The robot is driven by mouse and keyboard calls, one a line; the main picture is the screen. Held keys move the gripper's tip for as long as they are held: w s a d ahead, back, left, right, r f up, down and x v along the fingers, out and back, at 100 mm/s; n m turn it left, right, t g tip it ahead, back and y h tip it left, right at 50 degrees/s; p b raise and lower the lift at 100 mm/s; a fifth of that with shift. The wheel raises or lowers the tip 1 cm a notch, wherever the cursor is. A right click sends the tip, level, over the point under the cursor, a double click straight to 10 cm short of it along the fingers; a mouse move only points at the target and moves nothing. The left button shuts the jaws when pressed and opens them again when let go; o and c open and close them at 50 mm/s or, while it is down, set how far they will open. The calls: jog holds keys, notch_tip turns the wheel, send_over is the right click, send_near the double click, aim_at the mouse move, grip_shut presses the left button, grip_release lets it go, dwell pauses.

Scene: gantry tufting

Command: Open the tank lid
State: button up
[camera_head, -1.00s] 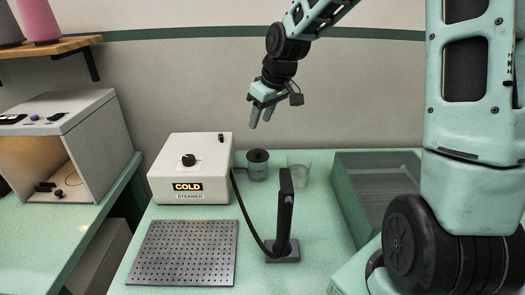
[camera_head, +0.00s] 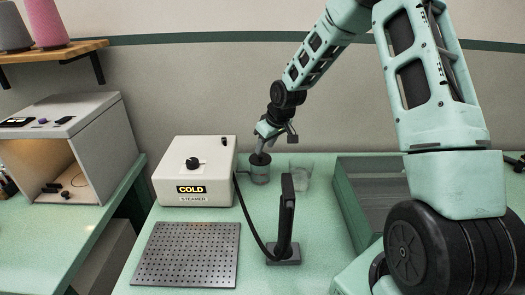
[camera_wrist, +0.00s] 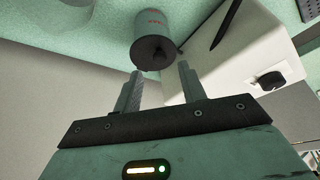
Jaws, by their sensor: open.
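The tank is a small grey-green cylinder (camera_head: 260,175) with a dark round lid (camera_head: 256,159), standing right of the white steamer box. In the wrist view the tank (camera_wrist: 152,22) shows a faint red label, and its dark lid (camera_wrist: 153,53) has a small knob in the middle. The lid sits on the tank. My gripper (camera_head: 262,151) is directly above the lid. In the wrist view my gripper (camera_wrist: 160,72) is open, with its two fingertips on either side of the lid's near edge. I cannot tell whether they touch it.
The steamer (camera_head: 190,165) reads COLD and stands close left of the tank. A clear beaker (camera_head: 299,172) is close right. A black upright handset (camera_head: 286,215) with a hose stands in front. A green tray (camera_head: 372,190) lies right, a perforated plate (camera_head: 187,254) front left.

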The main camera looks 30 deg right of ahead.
aim_at(260, 156)
jog(key=shift+x, duration=2.05)
jog(key=shift+c, duration=0.3)
grip_shut()
jog(key=shift+p, duration=0.35)
jog(key=shift+r, duration=0.15)
